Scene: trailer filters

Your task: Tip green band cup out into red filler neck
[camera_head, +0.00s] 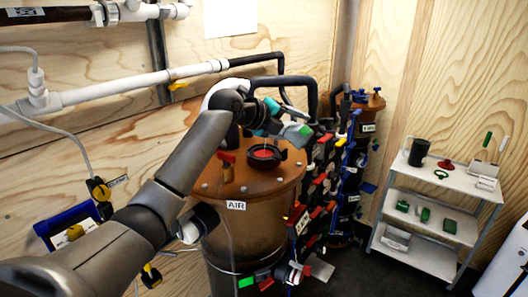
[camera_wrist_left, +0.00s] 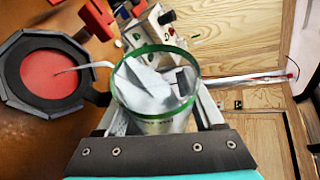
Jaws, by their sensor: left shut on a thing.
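The green band cup (camera_wrist_left: 160,125) is clear with a green rim, and pale grey shapes show through its mouth. My left gripper (camera_wrist_left: 158,112) is shut on it, with a finger on each side. In the head view the cup (camera_head: 297,133) is tilted above the tank, up and right of the red filler neck (camera_head: 264,154). The red filler neck, a red disc in a dark many-sided rim, also shows in the wrist view (camera_wrist_left: 48,72), apart from the cup. A thin pale strand (camera_wrist_left: 85,67) runs from the cup's rim to over the red disc. My right gripper is out of view.
The neck sits on the brown tank top (camera_head: 215,187) labelled AIR, beside a small red valve (camera_head: 227,158). Many coloured valves and pipes (camera_head: 318,185) crowd the tank's right side. A white shelf (camera_head: 425,215) with a black cup (camera_head: 419,152) stands farther right.

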